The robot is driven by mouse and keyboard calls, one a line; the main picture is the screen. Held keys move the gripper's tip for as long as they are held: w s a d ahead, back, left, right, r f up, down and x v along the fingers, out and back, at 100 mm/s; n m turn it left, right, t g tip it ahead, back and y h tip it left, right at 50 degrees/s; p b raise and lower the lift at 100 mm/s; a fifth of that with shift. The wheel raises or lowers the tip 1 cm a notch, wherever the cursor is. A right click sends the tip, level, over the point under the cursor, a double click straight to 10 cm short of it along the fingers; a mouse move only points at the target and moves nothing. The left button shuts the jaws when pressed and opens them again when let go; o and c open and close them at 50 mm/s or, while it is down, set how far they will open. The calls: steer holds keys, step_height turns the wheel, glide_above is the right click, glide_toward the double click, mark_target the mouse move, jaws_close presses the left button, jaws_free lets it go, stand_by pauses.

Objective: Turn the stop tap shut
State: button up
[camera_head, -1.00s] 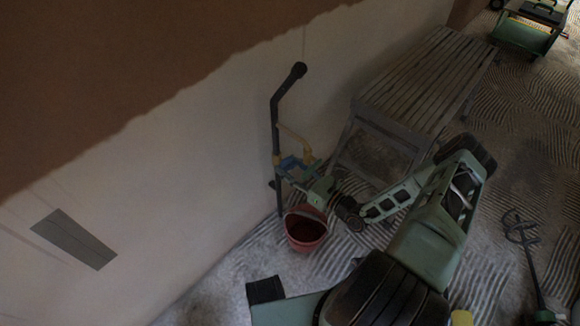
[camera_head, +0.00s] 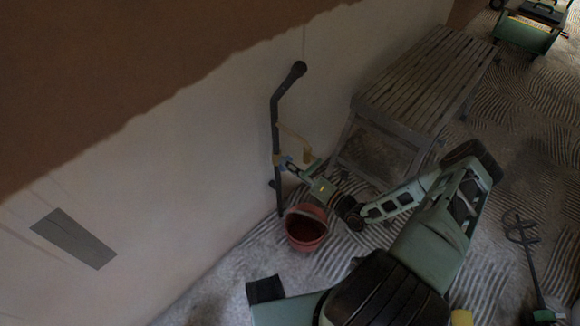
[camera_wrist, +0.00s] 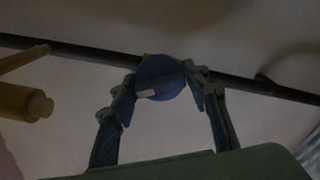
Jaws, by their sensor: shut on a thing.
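The stop tap shows in the wrist view as a round blue handle (camera_wrist: 160,78) with a small pale mark near its lower edge, in front of a dark pipe. My gripper (camera_wrist: 161,92) has one finger on each side of the handle and is shut on it. In the head view, my gripper (camera_head: 288,164) reaches the tap on the dark upright pipe (camera_head: 276,125) against the wall. The tap is small there and mostly hidden by my fingers. The handle's exact angle is hard to tell.
A tan branch pipe (camera_head: 293,136) is beside the tap, and also at the left of the wrist view (camera_wrist: 25,102). A red bucket (camera_head: 305,232) stands on the floor below my gripper. A slatted bench (camera_head: 420,85) is to the right along the wall. A mixer paddle (camera_head: 525,240) is at far right.

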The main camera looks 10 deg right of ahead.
steer(key=m, duration=0.5)
steer(key=shift+m, duration=0.3)
stand_by(0.4)
steer(key=o, duration=1.1)
steer(key=v, duration=0.7)
steer(key=shift+s+d, duration=0.15)
steer(key=shift+s, duration=0.05)
